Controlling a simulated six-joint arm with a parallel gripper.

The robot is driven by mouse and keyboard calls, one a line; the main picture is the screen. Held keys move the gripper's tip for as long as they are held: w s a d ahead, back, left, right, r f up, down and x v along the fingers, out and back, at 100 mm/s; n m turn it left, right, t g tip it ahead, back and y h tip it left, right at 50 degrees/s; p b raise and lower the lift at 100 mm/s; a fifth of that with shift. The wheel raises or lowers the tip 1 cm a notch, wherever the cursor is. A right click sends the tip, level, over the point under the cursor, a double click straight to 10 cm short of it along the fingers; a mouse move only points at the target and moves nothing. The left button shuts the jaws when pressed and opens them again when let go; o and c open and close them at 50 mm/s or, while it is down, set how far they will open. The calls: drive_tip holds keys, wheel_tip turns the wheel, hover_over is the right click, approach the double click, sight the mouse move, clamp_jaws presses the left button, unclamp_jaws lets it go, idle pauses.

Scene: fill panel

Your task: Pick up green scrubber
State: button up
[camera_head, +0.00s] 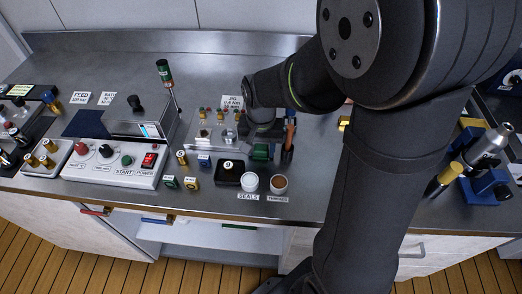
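A dark green block-like thing (261,152), which may be the green scrubber, sits on the steel bench below my gripper, right of the black square dish. It is small here and partly covered, so I cannot be sure what it is. My gripper (264,140) points down just above or at it. My own wrist and arm hide most of the fingers, so I cannot see their opening or whether they touch the green thing.
A brown-handled tool (289,138) stands close right of my gripper. A jig plate (212,138) with brass parts is on the left. A black dish (228,173), a white seals cup (250,183) and a brown-filled cup (278,184) stand in front. A control box (112,165) is further left.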

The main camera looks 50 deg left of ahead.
sight(261, 147)
drive_tip(key=c, duration=0.5)
wheel_tip(261, 147, up, 10)
drive_tip(key=shift+r, duration=0.1)
